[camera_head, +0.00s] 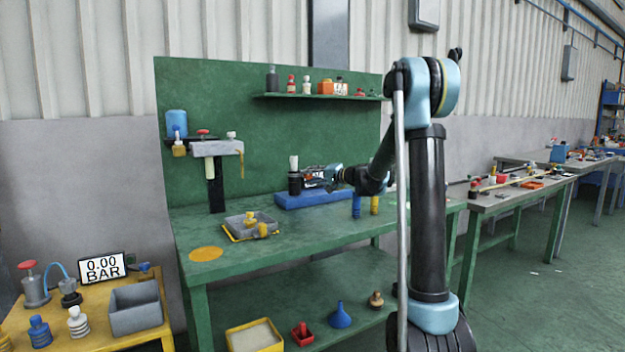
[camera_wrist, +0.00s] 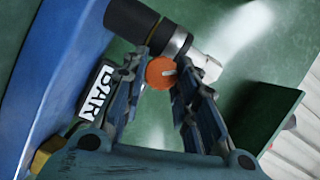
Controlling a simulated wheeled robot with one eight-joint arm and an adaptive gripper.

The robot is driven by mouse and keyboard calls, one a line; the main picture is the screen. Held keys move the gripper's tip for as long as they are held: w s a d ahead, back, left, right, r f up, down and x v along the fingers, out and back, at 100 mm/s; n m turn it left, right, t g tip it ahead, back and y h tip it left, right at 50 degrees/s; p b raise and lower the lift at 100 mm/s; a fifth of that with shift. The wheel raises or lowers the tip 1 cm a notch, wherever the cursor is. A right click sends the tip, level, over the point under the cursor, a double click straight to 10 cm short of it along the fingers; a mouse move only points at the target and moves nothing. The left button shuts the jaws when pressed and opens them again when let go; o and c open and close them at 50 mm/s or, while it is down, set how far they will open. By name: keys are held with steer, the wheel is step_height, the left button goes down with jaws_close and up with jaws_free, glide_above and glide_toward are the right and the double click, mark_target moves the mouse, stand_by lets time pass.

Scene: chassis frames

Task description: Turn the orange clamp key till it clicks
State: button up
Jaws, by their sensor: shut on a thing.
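The orange clamp key (camera_wrist: 160,72) shows in the wrist view as a round orange knob with a pale slot or mark. It sits against the side of an upright fixture with a black body (camera_wrist: 132,20), a metal collar and a white top. My gripper (camera_wrist: 163,80) has its two fingers on either side of the key and is shut on it. In the head view my gripper (camera_head: 312,177) reaches in from the right to the black-and-white fixture (camera_head: 294,183), which stands at a blue block (camera_head: 292,201). The key is hidden there by my fingers.
On the green bench (camera_head: 300,230) stand blue and yellow cylinders (camera_head: 375,205) and a grey tray (camera_head: 236,231). A shelf (camera_head: 320,97) hangs above. The bench front is mostly clear.

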steer(key=o, duration=1.1)
steer(key=shift+w+d+f, duration=0.1)
steer(key=shift+d+f, duration=0.05)
steer(key=shift+f, duration=0.05)
steer(key=shift+r, duration=0.1)
steer(key=v, duration=1.2)
steer(key=shift+w, duration=0.1)
